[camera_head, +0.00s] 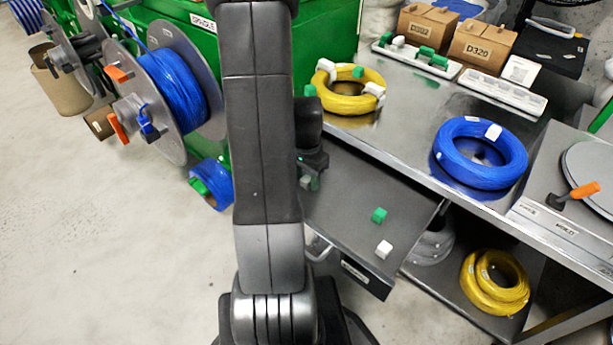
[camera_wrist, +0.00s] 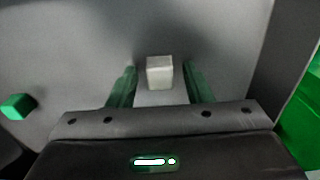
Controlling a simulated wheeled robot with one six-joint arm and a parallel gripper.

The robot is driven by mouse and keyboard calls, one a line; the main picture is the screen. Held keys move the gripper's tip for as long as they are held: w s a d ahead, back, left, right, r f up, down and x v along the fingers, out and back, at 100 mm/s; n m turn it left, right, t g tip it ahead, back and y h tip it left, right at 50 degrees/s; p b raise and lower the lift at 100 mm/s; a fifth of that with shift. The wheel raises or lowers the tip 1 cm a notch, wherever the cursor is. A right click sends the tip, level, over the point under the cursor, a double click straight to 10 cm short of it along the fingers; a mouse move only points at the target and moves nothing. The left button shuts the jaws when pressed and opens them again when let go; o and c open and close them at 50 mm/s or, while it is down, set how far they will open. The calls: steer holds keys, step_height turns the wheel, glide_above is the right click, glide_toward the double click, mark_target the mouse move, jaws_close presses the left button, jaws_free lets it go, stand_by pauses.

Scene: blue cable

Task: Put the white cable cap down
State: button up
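A small white cable cap (camera_wrist: 160,72) sits between the tips of my gripper (camera_wrist: 161,78) in the wrist view. A gap shows on each side of it, so the fingers are open and not touching it. In the head view my gripper (camera_head: 311,172) is low over the left part of the grey drawer tray (camera_head: 340,198), partly hidden by my arm. The cap (camera_head: 305,182) shows as a small pale block below it. A green cap (camera_head: 379,215) and another white cap (camera_head: 384,250) lie farther right on the tray; a green cap (camera_wrist: 17,106) also shows in the wrist view.
The steel bench (camera_head: 400,115) beside the tray bears a yellow cable coil (camera_head: 345,103), a blue cable coil (camera_head: 452,164) and cardboard boxes (camera_head: 484,48). A green cabinet (camera_head: 335,40) and a blue cable reel (camera_head: 180,88) stand left. Yellow coils (camera_head: 485,290) lie on the lower shelf.

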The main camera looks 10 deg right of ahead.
mark_target(307, 179)
step_height(307, 179, up, 12)
steer(key=p, duration=0.3)
steer(key=shift+r, duration=0.15)
stand_by(1.4)
